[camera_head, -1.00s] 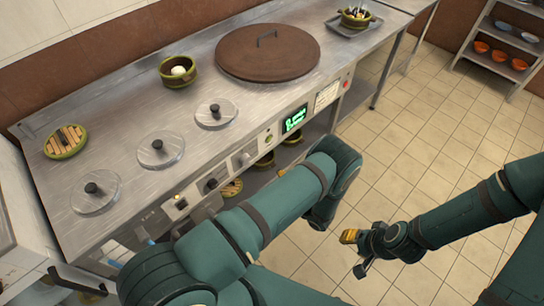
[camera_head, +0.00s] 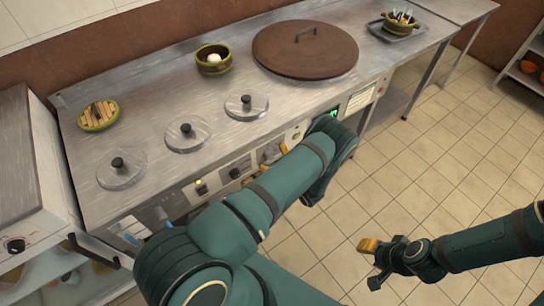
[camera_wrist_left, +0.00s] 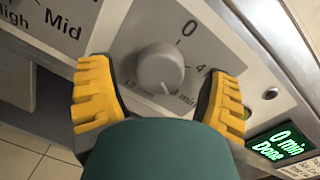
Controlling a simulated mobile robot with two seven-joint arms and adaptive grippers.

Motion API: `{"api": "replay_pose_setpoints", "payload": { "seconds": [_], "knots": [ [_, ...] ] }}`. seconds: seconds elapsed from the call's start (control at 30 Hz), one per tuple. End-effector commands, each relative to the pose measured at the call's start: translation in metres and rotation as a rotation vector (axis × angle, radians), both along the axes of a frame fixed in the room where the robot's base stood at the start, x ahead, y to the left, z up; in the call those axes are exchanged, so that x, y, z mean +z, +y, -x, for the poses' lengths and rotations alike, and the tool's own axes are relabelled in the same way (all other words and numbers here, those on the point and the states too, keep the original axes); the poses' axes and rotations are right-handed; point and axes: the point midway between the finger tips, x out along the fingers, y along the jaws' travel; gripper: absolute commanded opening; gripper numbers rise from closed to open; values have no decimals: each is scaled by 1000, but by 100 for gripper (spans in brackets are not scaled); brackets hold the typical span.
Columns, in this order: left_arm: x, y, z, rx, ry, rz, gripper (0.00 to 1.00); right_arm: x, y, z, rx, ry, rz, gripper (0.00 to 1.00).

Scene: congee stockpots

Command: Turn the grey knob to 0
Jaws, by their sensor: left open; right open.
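The grey knob (camera_wrist_left: 160,67) sits on the front panel, with "0" printed above it, "4" to its right and larger minute marks below. A small mark on its lower edge seems to point down, toward the minute marks. My left gripper (camera_head: 273,153) is open at the panel in the head view. In the left wrist view its yellow fingers stand on both sides of the knob, with a gap on each side. A green display (camera_wrist_left: 282,146) beside it reads "0 min Done". My right gripper (camera_head: 372,264) is open and empty above the floor.
A dark knob (camera_head: 235,173) is on the panel left of my gripper. The tiled floor at right is clear.

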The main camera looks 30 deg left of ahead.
Motion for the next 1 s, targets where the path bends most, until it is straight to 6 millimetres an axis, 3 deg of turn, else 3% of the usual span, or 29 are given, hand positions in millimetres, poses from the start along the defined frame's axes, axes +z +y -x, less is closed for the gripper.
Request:
{"api": "replay_pose_setpoints", "payload": {
  "seconds": [0.37, 0.57, 0.6, 1.0],
  "knots": [
    [0, 5, -2, 1, 0, 0, 78, -1, 0, 0, 0, -1, 0, 42],
    [0, 5, -2, 1, 0, 0, 12, -1, 0, 0, 0, 0, 0, 42],
    [0, 5, -2, 1, 0, 0, 9, -1, 0, 0, 0, 0, 0, 42],
    [0, 4, -3, -3, -59, 25, 9, -1, 0, 0, 0, 0, 0, 42]
  ]
}}
